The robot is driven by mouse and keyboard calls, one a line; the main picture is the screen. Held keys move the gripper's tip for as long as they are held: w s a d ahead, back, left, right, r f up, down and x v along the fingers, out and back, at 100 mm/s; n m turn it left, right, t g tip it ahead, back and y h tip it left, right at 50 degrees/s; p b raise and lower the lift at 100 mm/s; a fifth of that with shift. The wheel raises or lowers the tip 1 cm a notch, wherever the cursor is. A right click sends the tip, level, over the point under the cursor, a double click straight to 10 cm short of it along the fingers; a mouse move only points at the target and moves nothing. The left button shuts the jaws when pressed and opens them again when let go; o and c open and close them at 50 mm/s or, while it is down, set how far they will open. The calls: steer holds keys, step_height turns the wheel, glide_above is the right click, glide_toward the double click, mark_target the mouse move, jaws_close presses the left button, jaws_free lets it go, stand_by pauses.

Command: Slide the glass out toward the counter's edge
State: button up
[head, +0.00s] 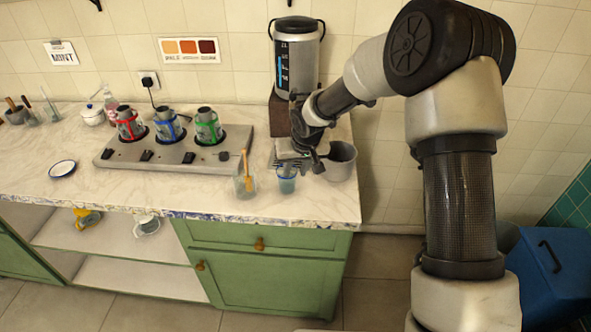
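A small clear glass with bluish-teal contents (287,184) stands upright near the counter's front edge, at the right part of the counter. My gripper (302,163) is low over the counter, just behind and slightly right of this glass. From this view I cannot tell whether the fingers touch the glass or how far apart they are. The samovar (297,58), a tall metal urn with a dark display panel, stands on a dark stand behind my gripper. My wrist hides part of the stand and the area below it.
Another glass (243,189) with a wooden stick stands close left of the teal one. A grey pot (341,161) stands close right. A grey burner unit (122,155) holds three banded pots further left. The counter (130,195) is mostly clear at front left.

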steer(key=p+v, duration=0.1)
steer(key=v, duration=1.6)
steer(key=shift+r, duration=0.2)
steer(key=shift+d, duration=0.1)
